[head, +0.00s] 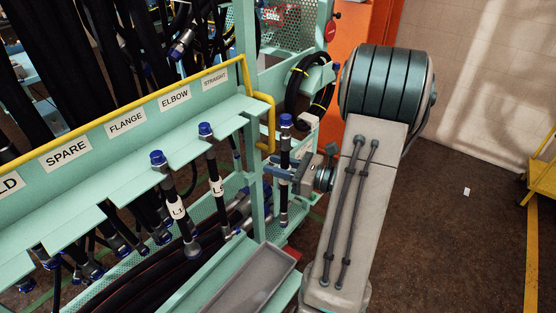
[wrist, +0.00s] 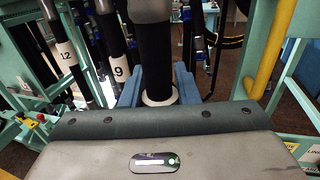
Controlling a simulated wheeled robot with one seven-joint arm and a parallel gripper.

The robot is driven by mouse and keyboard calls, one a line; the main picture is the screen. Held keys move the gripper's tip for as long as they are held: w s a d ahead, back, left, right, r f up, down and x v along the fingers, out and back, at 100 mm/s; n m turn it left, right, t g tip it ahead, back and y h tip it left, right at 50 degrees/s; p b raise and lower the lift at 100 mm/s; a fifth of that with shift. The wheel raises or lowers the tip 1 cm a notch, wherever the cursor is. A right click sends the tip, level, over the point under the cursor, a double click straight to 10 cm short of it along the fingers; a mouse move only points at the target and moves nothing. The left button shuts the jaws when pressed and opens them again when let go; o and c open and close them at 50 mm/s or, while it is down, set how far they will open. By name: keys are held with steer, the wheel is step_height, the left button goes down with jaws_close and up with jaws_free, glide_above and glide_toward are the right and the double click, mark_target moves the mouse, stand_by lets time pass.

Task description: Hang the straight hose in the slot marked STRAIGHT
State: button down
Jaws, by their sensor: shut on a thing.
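My gripper (head: 283,170) is shut on a black hose (head: 285,148) with a blue cap on top, which hangs about upright. In the wrist view the hose (wrist: 154,55) stands between my blue fingers (wrist: 157,82), with a pale ring low on it. The STRAIGHT label (head: 215,78) is on the sloped green rack (head: 120,175), at the right end of the label row. The held hose is right of the rack's end, beyond the yellow rail and green post, apart from the slots. The slot under STRAIGHT is hard to make out.
Tagged hoses hang at the rack's front edge, one left (head: 177,210) and one nearer its right end (head: 214,185). A yellow rail (head: 270,125) and green post (head: 257,190) stand close left of my gripper. A coiled hose (head: 300,85) hangs behind. A grey tray (head: 250,280) lies below.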

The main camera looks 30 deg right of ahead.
steer(key=w+a, duration=0.5)
steer(key=w, duration=0.7)
steer(key=shift+f, duration=0.35)
stand_by(1.0)
stand_by(0.4)
steer(key=c, duration=1)
jaws_free()
steer(key=shift+c, duration=0.2)
steer(key=shift+s+d, duration=0.1)
steer(key=b+v, duration=0.3)
steer(key=v, duration=1)
steer(key=shift+s+d, duration=0.25)
steer(key=shift+a, duration=0.1)
